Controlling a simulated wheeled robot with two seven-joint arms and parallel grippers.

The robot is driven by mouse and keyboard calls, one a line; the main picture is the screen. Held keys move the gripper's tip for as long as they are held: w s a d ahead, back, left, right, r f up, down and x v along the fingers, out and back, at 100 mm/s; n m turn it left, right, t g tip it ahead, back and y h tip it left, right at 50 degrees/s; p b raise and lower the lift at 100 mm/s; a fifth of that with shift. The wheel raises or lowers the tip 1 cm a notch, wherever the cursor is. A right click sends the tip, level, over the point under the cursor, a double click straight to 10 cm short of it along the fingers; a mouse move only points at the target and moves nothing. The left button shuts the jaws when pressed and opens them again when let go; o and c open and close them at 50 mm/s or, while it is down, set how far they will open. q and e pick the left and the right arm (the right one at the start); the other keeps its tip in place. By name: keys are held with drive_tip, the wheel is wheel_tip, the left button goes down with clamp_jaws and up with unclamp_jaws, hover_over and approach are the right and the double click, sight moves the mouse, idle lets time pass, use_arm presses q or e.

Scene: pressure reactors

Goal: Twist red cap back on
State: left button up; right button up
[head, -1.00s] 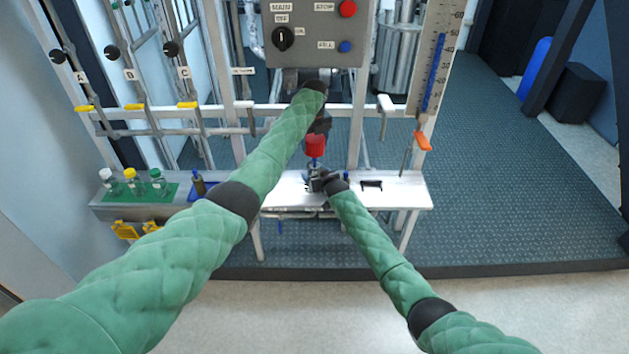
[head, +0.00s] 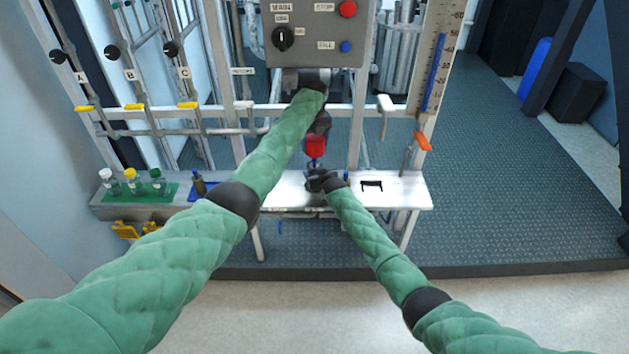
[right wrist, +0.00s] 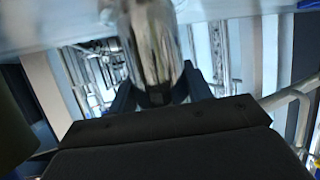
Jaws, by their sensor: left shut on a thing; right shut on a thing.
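The red cap (head: 315,146) hangs upright below my left gripper (head: 319,128), which is shut on it above the bench. A thin blue part (head: 313,163) shows just under the cap. My right gripper (head: 316,180) is at the bench top, below the cap, and it hides most of what it holds in the head view. In the right wrist view a shiny metal cylinder (right wrist: 153,45) stands between the dark fingers of my right gripper (right wrist: 160,92), which is shut on it. I cannot tell whether the cap touches the cylinder.
The narrow white bench (head: 405,190) has a dark bracket (head: 372,185) on its right. Capped bottles stand on a green mat (head: 168,193) at the left, next to a blue tray (head: 210,191). A grey control box (head: 318,50) and rails are behind. An orange handle (head: 422,141) is at right.

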use_arm(q)
drive_tip(key=shift+f, duration=2.45)
drive_tip(key=shift+f, duration=0.9)
drive_tip(key=shift+f, duration=0.55)
drive_tip(key=m, duration=0.6)
drive_tip(key=shift+m, duration=0.4)
drive_tip(key=o, duration=1)
